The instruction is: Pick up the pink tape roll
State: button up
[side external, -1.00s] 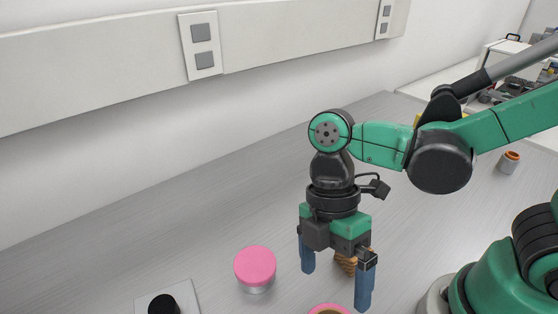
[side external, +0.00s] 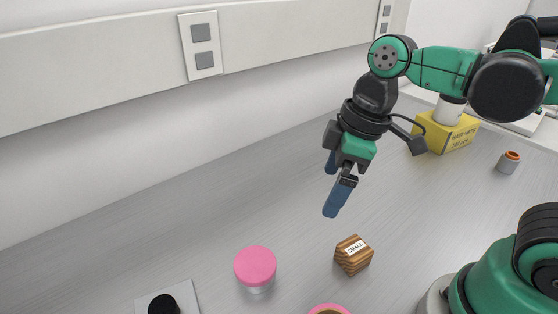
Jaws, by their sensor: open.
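The pink tape roll (side external: 315,309) appears to be the pink ring with a brownish middle at the bottom edge of the side external view. Most of it is cut off by the frame. My gripper (side external: 330,192) is open and empty, tilted, with its blue fingers pointing down and to the left. It is well above the table, up from the tape roll in the picture and clear of it.
A jar with a pink lid (side external: 255,266) stands left of the tape roll. A wooden block marked SMALL (side external: 352,257) sits to the right. A black knob on a pale plate (side external: 189,298) is at lower left. A yellow box (side external: 447,132) and a small orange-topped jar (side external: 508,162) stand farther back.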

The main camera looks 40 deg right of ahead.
jog(key=d+m+t, duration=0.1)
jog(key=d+m, duration=0.1)
jog(key=w+d+m+t+h, duration=0.1)
jog(key=m+t, duration=0.1)
jog(key=m, duration=0.1)
jog(key=w+d+f+m+t, duration=0.1)
jog(key=d+m, duration=0.1)
jog(key=shift+w+d+t+h, duration=0.2)
jog(key=shift+d+t+h, duration=0.1)
jog(key=shift+h, duration=0.1)
jog(key=shift+c, duration=1.1)
jog(key=shift+w+d+r+m+t, duration=0.15)
jog(key=shift+d+m+t, duration=0.15)
jog(key=shift+m, duration=0.3)
jog(key=c, duration=0.6)
jog(key=shift+o, duration=0.2)
jog(key=shift+a, duration=0.1)
jog(key=shift+a, duration=0.1)
jog(key=n+g, duration=0.1)
jog(key=g, duration=0.6)
send_near(328, 307)
jog(key=a+f, duration=0.1)
jog(key=s+a+f, duration=0.1)
jog(key=a, duration=0.1)
jog(key=s+a+f, duration=0.1)
jog(key=a+f, duration=0.1)
jog(key=shift+s, duration=0.15)
jog(key=shift+s+f, duration=0.1)
jog(key=shift+f, duration=2.65)
